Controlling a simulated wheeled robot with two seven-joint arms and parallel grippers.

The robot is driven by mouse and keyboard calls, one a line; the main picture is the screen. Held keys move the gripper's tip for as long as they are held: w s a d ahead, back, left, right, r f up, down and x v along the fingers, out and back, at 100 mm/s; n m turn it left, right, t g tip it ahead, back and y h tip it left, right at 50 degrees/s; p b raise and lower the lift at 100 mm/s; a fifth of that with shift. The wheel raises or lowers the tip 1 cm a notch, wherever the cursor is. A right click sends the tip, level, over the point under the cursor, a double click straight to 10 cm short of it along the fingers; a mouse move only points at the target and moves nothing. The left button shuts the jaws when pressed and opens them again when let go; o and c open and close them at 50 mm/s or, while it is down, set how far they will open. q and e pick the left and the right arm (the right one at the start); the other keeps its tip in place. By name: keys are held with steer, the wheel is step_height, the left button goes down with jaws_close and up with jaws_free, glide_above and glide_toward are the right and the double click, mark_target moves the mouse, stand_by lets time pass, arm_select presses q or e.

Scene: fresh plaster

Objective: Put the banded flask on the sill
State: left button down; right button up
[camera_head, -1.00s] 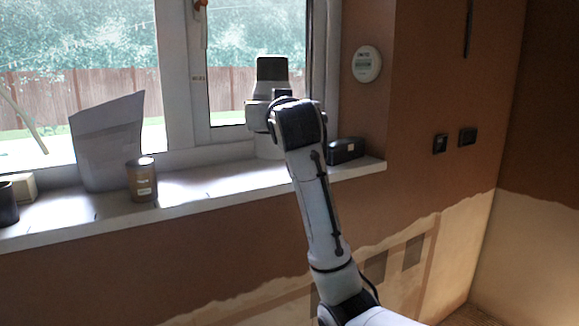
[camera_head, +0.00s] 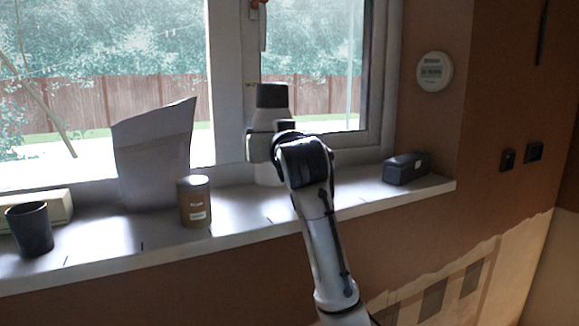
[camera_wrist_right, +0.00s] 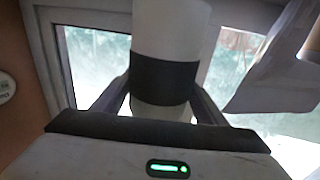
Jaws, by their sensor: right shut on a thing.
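The banded flask (camera_wrist_right: 165,78) is a pale cylinder with a wide dark band. In the right wrist view it stands between the two dark fingers of my right gripper (camera_wrist_right: 162,92), which are shut on it around the band. In the head view my right wrist covers most of it; a pale lower part (camera_head: 267,174) shows below the wrist, at the sill (camera_head: 355,202), and seems to rest there. Whether it bears its weight on the sill is hard to tell. My left gripper is in neither view.
Left of the flask on the sill are a brown labelled jar (camera_head: 194,205), a tall grey-white pouch (camera_head: 155,160), a dark cup (camera_head: 30,230) and a cream box (camera_head: 58,205). A dark case (camera_head: 406,168) lies to the right. Bare sill separates the jar and the flask.

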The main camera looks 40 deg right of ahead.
steer(key=shift+f, duration=2.8)
steer(key=o, duration=1.5)
steer(key=shift+o, duration=0.2)
steer(key=shift+s+a, duration=0.1)
steer(key=b+v, duration=0.1)
steer(key=v, duration=1)
steer(key=shift+s+a, duration=0.25)
steer(key=shift+s, duration=0.1)
